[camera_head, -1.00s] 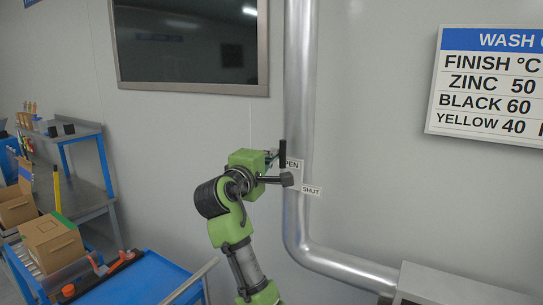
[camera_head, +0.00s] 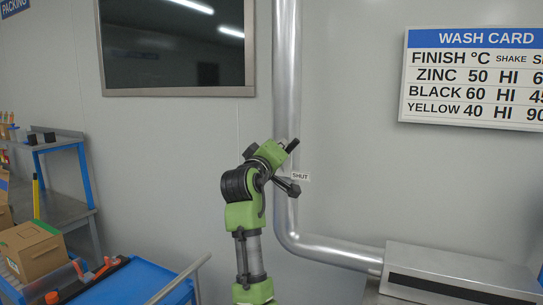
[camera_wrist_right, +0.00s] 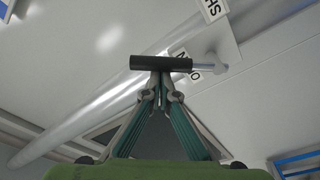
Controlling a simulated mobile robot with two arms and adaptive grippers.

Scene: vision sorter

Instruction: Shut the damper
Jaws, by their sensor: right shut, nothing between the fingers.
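The damper's black handle (camera_head: 293,145) stands out from the silver pipe (camera_head: 287,60) in the head view and is tilted. In the right wrist view the handle (camera_wrist_right: 150,62) lies across the fingertips, with a pale rod at its right end. My right gripper (camera_head: 284,147) is shut and empty, its tips (camera_wrist_right: 161,78) close against the handle; I cannot tell if they touch. The SHUT label (camera_head: 300,176) is right of the gripper. In the wrist view the OPEN label (camera_wrist_right: 183,54) is partly hidden behind the handle. My left gripper is out of view.
A grey metal box (camera_head: 455,270) meets the pipe's lower end. A blue cart (camera_head: 150,280) with a rail stands left of my right arm. A cardboard box (camera_head: 35,248) and a shelf are further left. The wall right of the pipe is clear below the wash card (camera_head: 470,80).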

